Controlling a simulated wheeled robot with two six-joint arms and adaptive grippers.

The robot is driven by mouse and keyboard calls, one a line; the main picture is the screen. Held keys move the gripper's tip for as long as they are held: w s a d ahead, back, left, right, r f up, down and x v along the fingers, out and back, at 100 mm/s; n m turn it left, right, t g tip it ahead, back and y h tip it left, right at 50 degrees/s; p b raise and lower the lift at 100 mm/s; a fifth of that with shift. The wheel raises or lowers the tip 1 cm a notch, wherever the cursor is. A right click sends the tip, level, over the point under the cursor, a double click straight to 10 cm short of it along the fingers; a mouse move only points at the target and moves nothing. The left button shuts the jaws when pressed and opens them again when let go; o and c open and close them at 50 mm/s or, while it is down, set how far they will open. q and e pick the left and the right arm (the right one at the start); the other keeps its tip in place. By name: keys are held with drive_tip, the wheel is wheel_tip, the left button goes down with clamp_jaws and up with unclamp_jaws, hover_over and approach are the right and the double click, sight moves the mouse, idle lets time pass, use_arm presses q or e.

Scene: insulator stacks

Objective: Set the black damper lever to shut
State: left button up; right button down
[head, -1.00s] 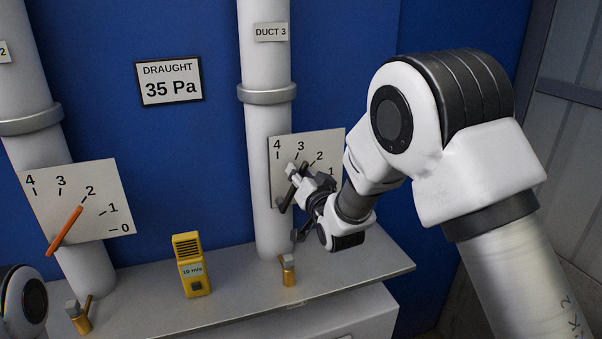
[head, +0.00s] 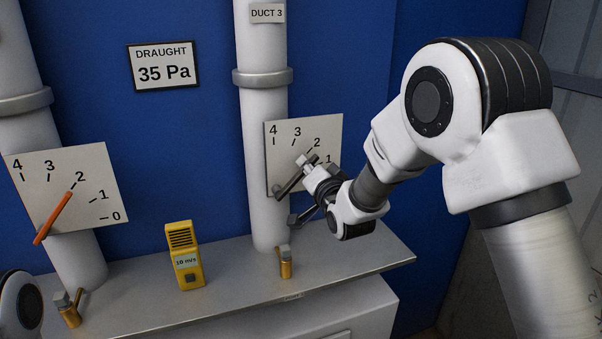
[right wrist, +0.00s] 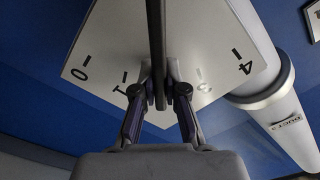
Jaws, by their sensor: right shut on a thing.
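The black damper lever (head: 289,185) sits on the white scale plate (head: 280,140) of DUCT 3. It slants from lower left to upper right, its upper end near the 2 and 1 marks. My right gripper (head: 308,168) is shut on the lever's upper part and hides some of it. In the right wrist view the black lever (right wrist: 155,35) runs upright between the two fingers (right wrist: 157,95), with 0 and 1 at the left of the plate (right wrist: 112,42) and 4 at the right. The plate's 0 is hidden in the head view. My left gripper is out of view.
An orange lever (head: 54,218) on another plate (head: 112,165) points near 2. A yellow meter (head: 185,255) and two brass fittings (head: 285,264) (head: 69,312) stand on the grey shelf (head: 240,275). A sign (head: 163,66) reads 35 Pa.

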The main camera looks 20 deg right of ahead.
wheel_tip(320, 180, down, 7)
drive_tip(key=d+m+b, duration=0.2)
drive_tip(key=m+b, duration=0.6)
drive_tip(key=m, duration=0.1)
drive_tip(key=shift+d, duration=0.3)
drive_tip(key=c, duration=1.2)
unclamp_jaws()
drive_tip(key=shift+d+r, duration=0.1)
drive_tip(key=shift+r, duration=0.05)
drive_tip(key=s, duration=1.2)
drive_tip(key=shift+d, duration=0.2)
